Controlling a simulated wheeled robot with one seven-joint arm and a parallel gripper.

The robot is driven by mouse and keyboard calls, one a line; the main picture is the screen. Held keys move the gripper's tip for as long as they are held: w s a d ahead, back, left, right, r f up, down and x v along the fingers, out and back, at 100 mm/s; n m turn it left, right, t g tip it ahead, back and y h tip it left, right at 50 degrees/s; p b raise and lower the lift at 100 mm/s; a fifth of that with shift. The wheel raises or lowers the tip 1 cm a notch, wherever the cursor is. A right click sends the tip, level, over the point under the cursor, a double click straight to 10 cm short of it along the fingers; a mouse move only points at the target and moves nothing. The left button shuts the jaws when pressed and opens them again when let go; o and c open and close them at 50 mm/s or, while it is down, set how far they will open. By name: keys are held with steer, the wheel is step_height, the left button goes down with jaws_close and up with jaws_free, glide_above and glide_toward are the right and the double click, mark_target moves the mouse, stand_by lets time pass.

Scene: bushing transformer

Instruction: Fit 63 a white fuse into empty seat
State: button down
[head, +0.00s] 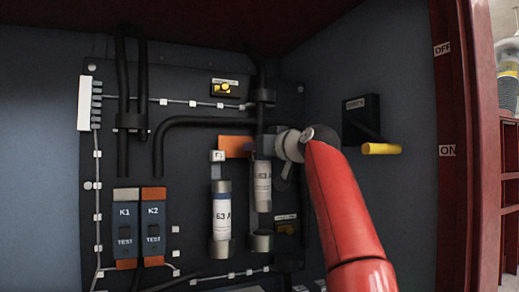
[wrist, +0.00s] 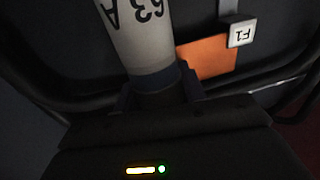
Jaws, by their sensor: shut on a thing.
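My gripper (wrist: 157,88) is shut on the dark end cap of a white fuse (wrist: 140,35) marked 63 A in the wrist view. In the head view this fuse (head: 263,187) hangs upright, held near its top, just below and right of an orange block (head: 236,146). Its lower end is close above a grey round clip (head: 262,243); I cannot tell whether they touch. A second white 63 A fuse (head: 222,213) with a blue band stands upright at its left, its lower end in another clip (head: 221,248). My fingers are mostly hidden in the head view.
Blue K1 (head: 126,222) and K2 (head: 153,222) relays stand at the left. Black cables (head: 185,122) cross the panel. A yellow-ended lever (head: 381,149) projects from the right wall. The red cabinet frame (head: 452,200) edges the opening at right.

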mark_target(257, 166)
step_height(257, 166, down, 4)
steer(key=shift+r+b, duration=0.1)
steer(key=shift+b, duration=1.15)
steer(key=shift+w+f, duration=0.2)
steer(key=shift+f, duration=0.15)
steer(key=shift+s+b, duration=0.15)
steer(key=shift+b, duration=0.25)
steer(key=shift+s+a+r, duration=0.15)
steer(key=shift+s+r, duration=0.05)
steer(key=shift+r, duration=0.1)
steer(key=shift+f, duration=0.15)
steer(key=shift+a+f, duration=0.1)
steer(key=shift+f, duration=0.2)
steer(key=shift+w+a, duration=0.1)
stand_by(1.0)
